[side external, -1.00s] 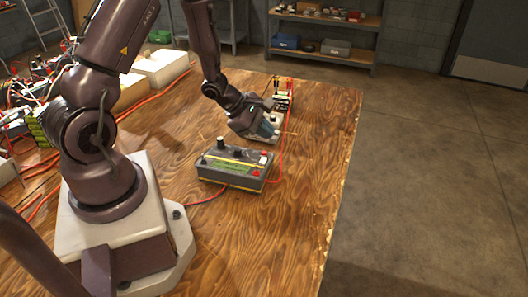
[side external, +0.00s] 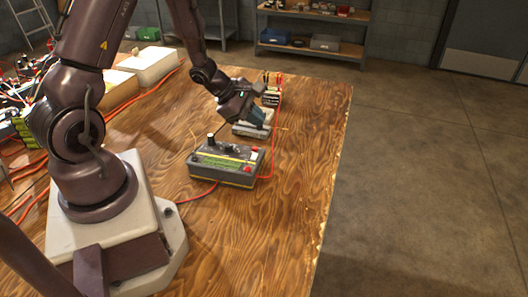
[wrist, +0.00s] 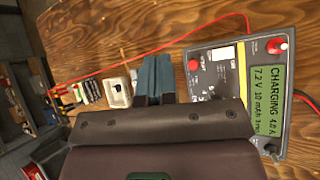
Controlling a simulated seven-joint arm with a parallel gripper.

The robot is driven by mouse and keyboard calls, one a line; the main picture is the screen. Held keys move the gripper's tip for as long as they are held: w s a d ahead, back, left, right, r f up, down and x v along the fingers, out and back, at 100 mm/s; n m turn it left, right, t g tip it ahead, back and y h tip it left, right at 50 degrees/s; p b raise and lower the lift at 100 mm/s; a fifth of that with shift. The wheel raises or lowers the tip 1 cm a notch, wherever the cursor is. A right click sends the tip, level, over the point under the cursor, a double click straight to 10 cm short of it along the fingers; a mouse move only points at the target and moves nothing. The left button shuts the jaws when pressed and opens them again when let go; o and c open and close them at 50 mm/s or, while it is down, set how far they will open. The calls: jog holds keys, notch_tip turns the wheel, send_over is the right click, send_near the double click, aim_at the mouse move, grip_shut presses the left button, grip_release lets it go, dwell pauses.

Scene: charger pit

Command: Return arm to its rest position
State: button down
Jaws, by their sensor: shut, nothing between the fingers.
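My gripper (side external: 258,118) is shut and empty, tilted downward over the wooden bench. In the wrist view its teal fingers (wrist: 154,80) are together with nothing between them. A grey charger box (side external: 225,165) with a yellow stripe stands in front of the gripper. Its lit screen (wrist: 270,95) in the wrist view reads "CHARGING", 4.0 A, 7.2 V, 10 mAh.
A small rack with red and black leads (side external: 271,97) stands behind the gripper. A red cable (side external: 279,135) runs from there to the charger. Pale boxes (side external: 145,65) and tangled wires crowd the left. The bench's right side is clear up to its edge.

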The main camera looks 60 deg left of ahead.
jog(key=s+d+m, duration=0.1)
jog(key=s+d+m+g+h, duration=0.1)
jog(key=shift+d+r+m+h, duration=0.2)
jog(key=shift+d+m+h, duration=0.1)
jog(key=shift+d+m, duration=0.1)
jog(key=s+d+r+m+y, duration=0.1)
jog(key=s+d+r+m, duration=0.2)
jog(key=r+m, duration=0.4)
jog(key=s+d+r+m+y, duration=0.2)
jog(key=s+d+r+m, duration=0.2)
jog(key=s+r+m, duration=0.2)
jog(key=s+d+r+m+g+y, duration=0.1)
jog(key=s+d+r+m, duration=0.3)
jog(key=r+m, duration=0.5)
jog(key=shift+s+d+r+m+y, duration=0.15)
jog(key=shift+s+r+m+y, duration=0.15)
jog(key=shift+s+r+m, duration=0.25)
jog(key=shift+r, duration=0.1)
